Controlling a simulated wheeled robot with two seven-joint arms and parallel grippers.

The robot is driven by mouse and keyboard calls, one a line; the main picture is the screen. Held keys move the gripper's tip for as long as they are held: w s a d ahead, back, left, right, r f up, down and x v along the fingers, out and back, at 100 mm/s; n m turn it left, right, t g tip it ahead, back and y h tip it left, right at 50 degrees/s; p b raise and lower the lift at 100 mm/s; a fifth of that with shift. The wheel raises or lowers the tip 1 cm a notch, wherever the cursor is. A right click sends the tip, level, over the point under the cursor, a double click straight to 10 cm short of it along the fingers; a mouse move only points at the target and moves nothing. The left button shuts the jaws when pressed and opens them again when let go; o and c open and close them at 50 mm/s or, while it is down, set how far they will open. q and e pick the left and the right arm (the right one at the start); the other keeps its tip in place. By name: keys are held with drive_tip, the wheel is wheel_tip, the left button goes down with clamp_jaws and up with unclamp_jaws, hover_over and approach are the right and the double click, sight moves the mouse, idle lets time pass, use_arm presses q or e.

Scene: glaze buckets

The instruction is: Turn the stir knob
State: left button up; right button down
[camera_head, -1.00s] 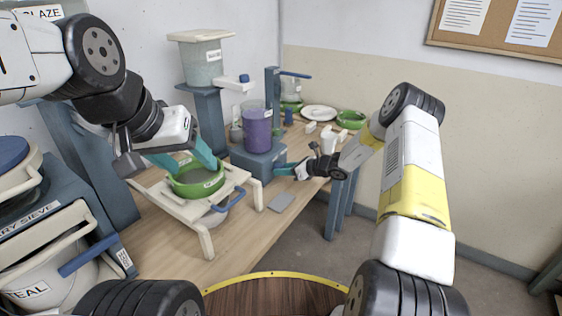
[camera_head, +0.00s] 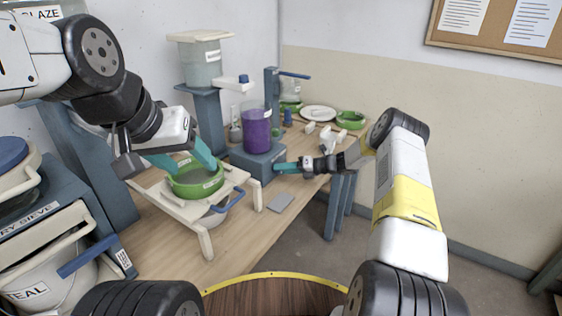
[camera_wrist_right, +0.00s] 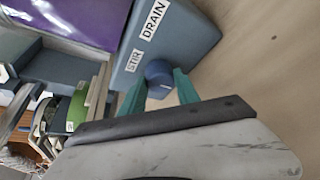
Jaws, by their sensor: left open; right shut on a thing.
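The stir knob (camera_wrist_right: 159,78) is a small dark blue knob with a pale mark, on the face of a blue-grey base box (camera_head: 252,160) labelled STIR and DRAIN. A clear cylinder of purple liquid (camera_head: 257,132) stands on that box. My right gripper (camera_head: 279,168) reaches the box's right side. In the right wrist view its teal fingers (camera_wrist_right: 160,92) sit on both sides of the knob, shut on it. My left gripper (camera_head: 184,160) is open at the green sieve (camera_head: 196,182), with its teal fingers by the sieve's rim.
White plate (camera_head: 318,113), green bowl (camera_head: 350,119) and a bucket on a pedestal (camera_head: 200,62) stand further back. Floor to the right is clear.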

drive_tip(key=shift+d+m, duration=0.1)
drive_tip(key=shift+m, duration=0.2)
drive_tip(key=shift+w, duration=0.1)
drive_tip(key=c, duration=0.9)
unclamp_jaws()
drive_tip(key=shift+v, duration=3.85)
